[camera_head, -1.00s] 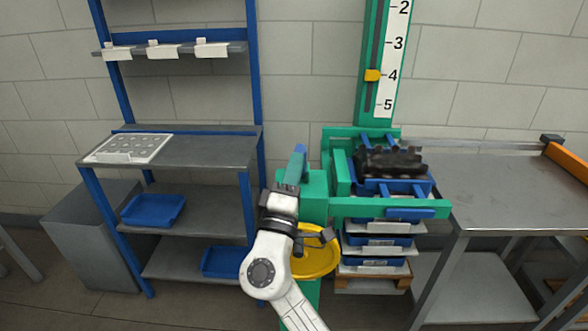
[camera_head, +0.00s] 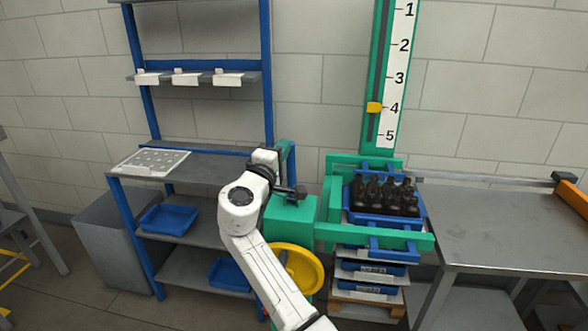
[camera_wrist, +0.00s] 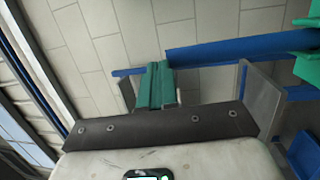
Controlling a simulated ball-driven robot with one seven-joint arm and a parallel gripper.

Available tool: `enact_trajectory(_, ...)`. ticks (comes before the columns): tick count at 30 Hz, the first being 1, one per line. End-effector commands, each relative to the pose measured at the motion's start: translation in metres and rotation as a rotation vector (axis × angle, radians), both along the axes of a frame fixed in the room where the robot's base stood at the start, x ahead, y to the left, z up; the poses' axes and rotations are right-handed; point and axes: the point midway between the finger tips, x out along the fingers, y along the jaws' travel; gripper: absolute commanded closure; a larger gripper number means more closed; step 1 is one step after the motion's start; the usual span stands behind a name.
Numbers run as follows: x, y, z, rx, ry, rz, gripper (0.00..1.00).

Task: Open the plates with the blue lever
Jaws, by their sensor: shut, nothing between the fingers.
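The blue lever (camera_wrist: 240,48) crosses the upper right of the wrist view, with green machine parts (camera_wrist: 305,66) at its right end. My gripper (camera_wrist: 158,66) is shut and empty, its two green fingers side by side. Their tips are close to the lever's left end; I cannot tell whether they touch. The green frame (camera_head: 372,236) surrounds a blue crate (camera_head: 350,212) of dark bottles on a stack. I cannot tell which parts are the plates or how they stand.
A yellow handwheel (camera_head: 318,268) sits below the green box (camera_head: 290,222). The yellow pointer (camera_head: 374,107) is near 4 on the scale. A grey shelf rack (camera_head: 195,165) stands left, a metal table (camera_head: 490,230) right. Floor shows at lower left.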

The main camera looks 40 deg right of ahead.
Motion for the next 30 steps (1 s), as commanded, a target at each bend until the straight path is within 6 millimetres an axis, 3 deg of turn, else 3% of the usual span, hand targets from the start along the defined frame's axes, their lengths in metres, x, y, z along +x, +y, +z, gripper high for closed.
enact_trajectory(7, 0.027, -0.032, 0.015, 0.104, 0.074, 0.001, 1.00)
enact_trajectory(13, 0.042, -0.054, 0.015, 0.098, 0.079, -0.002, 1.00)
enact_trajectory(30, 0.057, -0.073, 0.011, 0.202, 0.155, 0.001, 1.00)
